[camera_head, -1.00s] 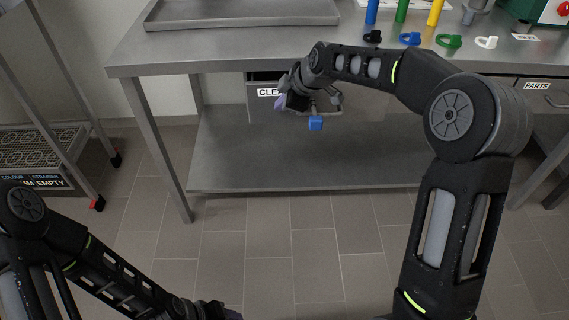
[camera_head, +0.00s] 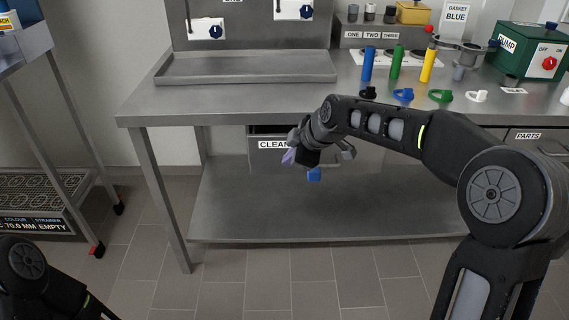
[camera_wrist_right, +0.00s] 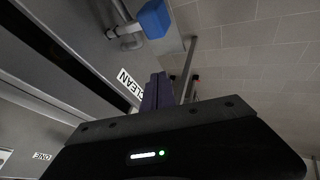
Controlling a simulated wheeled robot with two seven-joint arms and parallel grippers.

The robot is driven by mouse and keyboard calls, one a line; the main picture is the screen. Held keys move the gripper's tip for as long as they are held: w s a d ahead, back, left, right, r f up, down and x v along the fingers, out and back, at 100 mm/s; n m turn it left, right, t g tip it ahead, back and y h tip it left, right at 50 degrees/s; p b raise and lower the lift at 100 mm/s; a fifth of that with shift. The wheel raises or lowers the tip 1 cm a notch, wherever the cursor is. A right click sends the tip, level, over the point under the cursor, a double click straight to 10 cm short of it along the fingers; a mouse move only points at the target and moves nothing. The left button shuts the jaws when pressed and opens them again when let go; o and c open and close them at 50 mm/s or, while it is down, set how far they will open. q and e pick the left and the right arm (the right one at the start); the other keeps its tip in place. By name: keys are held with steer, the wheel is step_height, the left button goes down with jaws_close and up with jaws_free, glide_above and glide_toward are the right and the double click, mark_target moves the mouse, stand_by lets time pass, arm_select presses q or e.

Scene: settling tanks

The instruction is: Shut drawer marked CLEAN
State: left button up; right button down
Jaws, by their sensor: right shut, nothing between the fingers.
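The grey drawer marked CLEAN (camera_head: 262,160) hangs under the bench top. A dark gap shows above its front, so it appears partly open. Its CLEAN label (camera_head: 273,144) also shows in the right wrist view (camera_wrist_right: 129,84). A bar handle (camera_wrist_right: 124,33) carries a blue block (camera_wrist_right: 153,18), which in the head view (camera_head: 314,174) hangs low on the front. My right gripper (camera_head: 289,157) is shut and empty, its purple fingers just beside the label; whether they touch the front, I cannot tell. The wrist view shows these fingers (camera_wrist_right: 157,92) too. My left gripper is out of view.
A steel bench (camera_head: 225,106) has a lower shelf (camera_head: 270,215) beneath the drawer. A PARTS drawer (camera_head: 530,145) is at the right. A wheeled rack (camera_head: 50,190) stands at the left. Coloured cylinders and rings stand on the bench. The floor in front is clear.

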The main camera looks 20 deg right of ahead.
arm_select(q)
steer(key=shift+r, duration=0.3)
arm_select(e)
steer(key=v, duration=0.4)
steer(key=shift+s+r, duration=0.25)
steer(key=shift+r, duration=0.05)
